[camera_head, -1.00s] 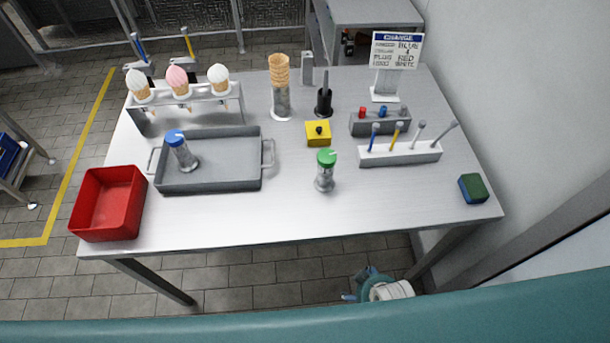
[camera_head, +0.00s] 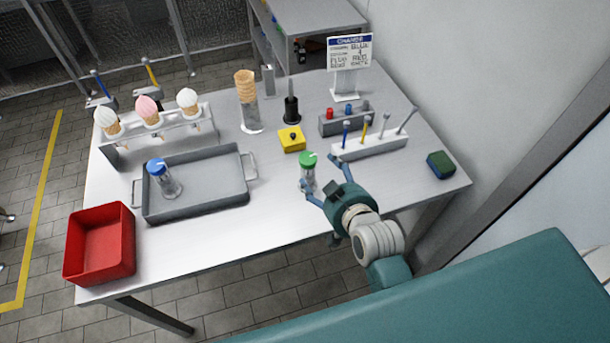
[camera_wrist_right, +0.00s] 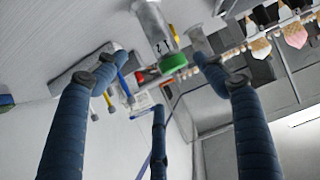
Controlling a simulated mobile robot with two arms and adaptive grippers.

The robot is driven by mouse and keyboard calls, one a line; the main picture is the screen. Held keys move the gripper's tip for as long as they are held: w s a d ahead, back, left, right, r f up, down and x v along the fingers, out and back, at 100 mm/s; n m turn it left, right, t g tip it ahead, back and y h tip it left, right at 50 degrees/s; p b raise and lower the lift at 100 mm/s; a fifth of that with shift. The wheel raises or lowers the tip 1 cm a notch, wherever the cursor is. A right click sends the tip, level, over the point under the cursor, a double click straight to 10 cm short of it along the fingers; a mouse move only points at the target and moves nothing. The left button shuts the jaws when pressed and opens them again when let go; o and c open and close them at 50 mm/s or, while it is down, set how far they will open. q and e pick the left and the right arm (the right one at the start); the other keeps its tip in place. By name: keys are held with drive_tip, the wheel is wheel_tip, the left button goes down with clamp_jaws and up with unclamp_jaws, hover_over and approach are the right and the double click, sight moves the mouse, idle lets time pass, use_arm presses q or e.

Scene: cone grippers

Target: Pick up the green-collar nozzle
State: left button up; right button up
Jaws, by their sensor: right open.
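The green-collar nozzle (camera_head: 308,172) stands upright on the metal table, a clear body with a green top. My right gripper (camera_head: 320,173) is at it, open, with fingers to either side in the head view. In the right wrist view the nozzle's green collar (camera_wrist_right: 173,63) and clear body lie between the spread tips of two fingers of my right gripper (camera_wrist_right: 160,60), and a third finger shows below. I cannot tell if any finger touches it. My left gripper is not in view.
A similar blue-collar nozzle (camera_head: 163,178) stands in the grey tray (camera_head: 215,205). A yellow block (camera_head: 291,140) is just behind the green one; a white rack (camera_head: 370,147) of sticks is to its right. A red bin (camera_head: 100,245) is at the left. The table's front is clear.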

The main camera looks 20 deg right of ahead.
sight(314, 167)
drive_tip(key=x, duration=0.3)
drive_tip(key=p+x, duration=0.1)
drive_tip(key=x, duration=0.2)
drive_tip(key=p+x, duration=0.1)
drive_tip(key=x, duration=0.2)
drive_tip(key=shift+w+a+r, duration=0.1)
drive_tip(key=shift+a+r, duration=0.05)
drive_tip(key=shift+a, duration=0.1)
drive_tip(key=shift+w+f, duration=0.35)
drive_tip(key=shift+w, duration=0.15)
drive_tip(key=shift+s, duration=0.1)
drive_tip(key=shift+c, duration=1)
drive_tip(key=shift+r, duration=0.1)
drive_tip(key=c, duration=1.3)
